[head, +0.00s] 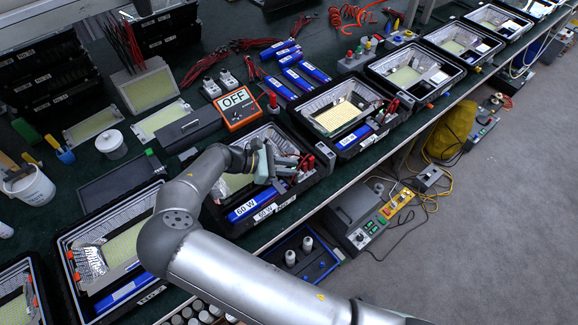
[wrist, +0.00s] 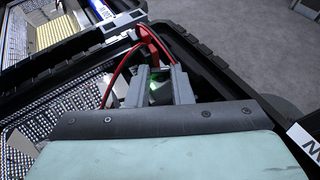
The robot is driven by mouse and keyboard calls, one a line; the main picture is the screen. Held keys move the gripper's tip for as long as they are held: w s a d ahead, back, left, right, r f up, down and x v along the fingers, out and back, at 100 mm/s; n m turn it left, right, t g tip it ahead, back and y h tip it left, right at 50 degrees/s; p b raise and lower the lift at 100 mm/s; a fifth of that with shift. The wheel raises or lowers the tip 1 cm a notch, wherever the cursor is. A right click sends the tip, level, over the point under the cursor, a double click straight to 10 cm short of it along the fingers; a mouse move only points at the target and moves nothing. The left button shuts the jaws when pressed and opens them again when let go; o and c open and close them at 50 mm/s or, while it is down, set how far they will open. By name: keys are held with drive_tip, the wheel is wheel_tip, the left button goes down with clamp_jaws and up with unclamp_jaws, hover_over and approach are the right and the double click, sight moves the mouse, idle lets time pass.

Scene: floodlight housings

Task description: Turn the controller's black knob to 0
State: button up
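My gripper (head: 268,165) is low over the open black floodlight housing (head: 212,222) labelled 60 W. In the wrist view its two grey fingers (wrist: 158,86) stand apart. A dark patch with a green glint shows between them; I cannot tell whether it is the controller or its knob, or whether the fingers touch it. Red leads (wrist: 150,38) run just beyond the fingertips. I cannot make out a black knob in either view; my gripper and wrist cover part of the housing. An orange box (head: 238,107) with a display reading OFF stands behind the housing.
More open housings (head: 347,110) line the bench on both sides, close to my gripper. Blue bars (head: 290,72) and red leads (head: 125,40) lie behind. Grey equipment with a yellow panel (head: 397,201) sits below the bench edge. The grey floor (head: 500,220) at right is mostly clear.

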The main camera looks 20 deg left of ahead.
clamp_jaws()
drive_tip(key=shift+f+b, duration=0.15)
drive_tip(key=shift+b, duration=0.2)
drive_tip(key=shift+w+a+m+g+b, duration=0.1)
drive_tip(key=shift+m+g+b, duration=0.3)
drive_tip(key=shift+m+g, duration=0.15)
drive_tip(key=o, duration=0.7)
unclamp_jaws()
